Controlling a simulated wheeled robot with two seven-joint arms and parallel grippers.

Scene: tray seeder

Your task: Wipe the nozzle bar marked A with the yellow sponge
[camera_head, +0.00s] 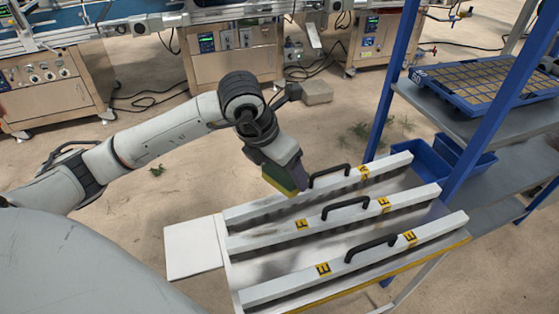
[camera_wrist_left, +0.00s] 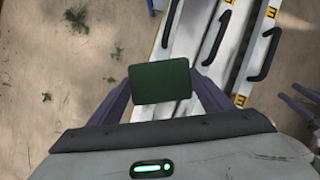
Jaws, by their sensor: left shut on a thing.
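My left gripper (camera_head: 287,174) is shut on a sponge (camera_head: 273,176) with a yellow lower side and a dark green upper side. Its green face also shows between the fingers in the left wrist view (camera_wrist_left: 152,82). In the head view the sponge is over the left part of the back nozzle bar (camera_head: 240,211); I cannot tell if they touch. A middle bar (camera_head: 250,240) and a front bar (camera_head: 270,290) lie parallel to it. The readable yellow labels look like E or F; I make out no A. A purple-grey shape at the left wrist view's right edge may be my right gripper.
Each bar has a black handle, such as the back one (camera_head: 330,173). A white plate (camera_head: 192,248) lies left of the bars. A blue-posted shelf (camera_head: 452,118) with a seed tray (camera_head: 490,84) and blue bins (camera_head: 430,162) stands at right. The floor behind the bars is mostly clear.

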